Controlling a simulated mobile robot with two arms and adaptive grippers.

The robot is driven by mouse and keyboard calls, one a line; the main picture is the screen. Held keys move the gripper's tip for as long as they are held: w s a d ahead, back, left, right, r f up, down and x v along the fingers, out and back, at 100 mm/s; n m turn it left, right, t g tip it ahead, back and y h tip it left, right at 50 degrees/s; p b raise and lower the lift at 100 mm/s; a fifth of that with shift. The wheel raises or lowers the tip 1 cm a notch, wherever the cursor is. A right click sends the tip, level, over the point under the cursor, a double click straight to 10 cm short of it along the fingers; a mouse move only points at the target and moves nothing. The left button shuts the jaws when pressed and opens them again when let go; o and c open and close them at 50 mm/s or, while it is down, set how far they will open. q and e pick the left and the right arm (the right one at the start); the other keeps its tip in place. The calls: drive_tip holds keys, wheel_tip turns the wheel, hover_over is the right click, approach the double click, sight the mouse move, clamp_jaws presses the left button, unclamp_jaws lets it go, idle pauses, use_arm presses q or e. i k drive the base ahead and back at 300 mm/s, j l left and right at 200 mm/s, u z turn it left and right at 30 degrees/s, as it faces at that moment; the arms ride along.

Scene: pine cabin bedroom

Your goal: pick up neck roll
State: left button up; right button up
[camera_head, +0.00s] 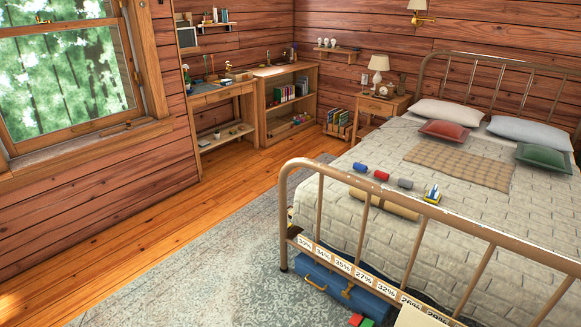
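Several roll-shaped things lie on the bed (345,190) near its foot end. There is a small blue roll (360,168), a small red roll (381,175) and a small grey roll (405,184) in a row. A longer tan roll (385,204) lies closer to the foot rail and is partly hidden by its bars. I cannot tell which of these is the neck roll. Neither of my grippers is in view.
The metal footboard (420,211) stands between me and the bed. A blue case (345,290) is at the bed's foot. The rug (200,275) and wooden floor at left are clear.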

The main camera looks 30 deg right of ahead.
sight(354, 191)
drive_tip(key=i+z, duration=0.15)
drive_tip(key=i, duration=0.35)
drive_tip(key=i+j+z, duration=0.15)
drive_tip(key=i, duration=0.3)
drive_tip(key=i+j+z, duration=0.15)
drive_tip(key=i, duration=0.3)
